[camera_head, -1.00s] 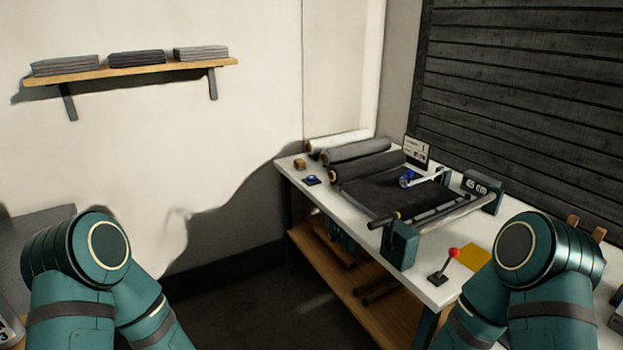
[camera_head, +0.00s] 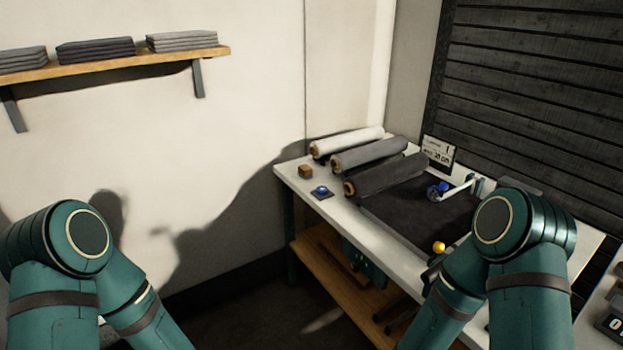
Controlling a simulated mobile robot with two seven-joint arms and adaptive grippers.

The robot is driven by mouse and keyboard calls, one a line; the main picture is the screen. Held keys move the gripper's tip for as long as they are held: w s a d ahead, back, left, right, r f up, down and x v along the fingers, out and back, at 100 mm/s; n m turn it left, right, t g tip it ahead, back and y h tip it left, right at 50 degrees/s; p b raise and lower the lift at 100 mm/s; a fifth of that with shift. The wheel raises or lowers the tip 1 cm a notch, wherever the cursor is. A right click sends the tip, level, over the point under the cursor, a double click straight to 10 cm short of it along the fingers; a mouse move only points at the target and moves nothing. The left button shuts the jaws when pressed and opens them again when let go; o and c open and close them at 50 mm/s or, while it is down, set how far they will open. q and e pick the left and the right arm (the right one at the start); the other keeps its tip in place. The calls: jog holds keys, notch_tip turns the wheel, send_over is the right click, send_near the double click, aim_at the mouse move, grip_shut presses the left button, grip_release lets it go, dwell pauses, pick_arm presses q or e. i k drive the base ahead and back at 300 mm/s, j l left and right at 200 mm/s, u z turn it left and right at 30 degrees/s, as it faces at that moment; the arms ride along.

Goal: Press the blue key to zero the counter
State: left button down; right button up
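A blue key (camera_head: 322,190), a domed button on a dark square base, sits near the left end of the white worktable (camera_head: 345,228). Nothing touches it. The counter that read "45 cm" a second ago is now mostly hidden behind my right arm; its reading cannot be seen. A blue measuring wheel (camera_head: 439,190) on a light arm rests over the dark cloth (camera_head: 415,207). Both my arms show only as teal links at the lower left and lower right.
Three rolls (camera_head: 368,152) lie at the back of the table. A small brown block (camera_head: 305,172) stands behind the key. A sign card (camera_head: 439,153) stands behind the cloth. A yellow knob (camera_head: 439,248) shows beside my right arm. A wall shelf (camera_head: 120,64) holds folded cloth.

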aim_at(321, 189)
jog(key=i+j, duration=0.3)
jog(key=i, duration=0.2)
jog(key=i+j, duration=0.3)
jog(key=i, duration=0.15)
jog(key=i+j, duration=0.25)
jog(key=i, duration=0.25)
jog(key=z, duration=1.35)
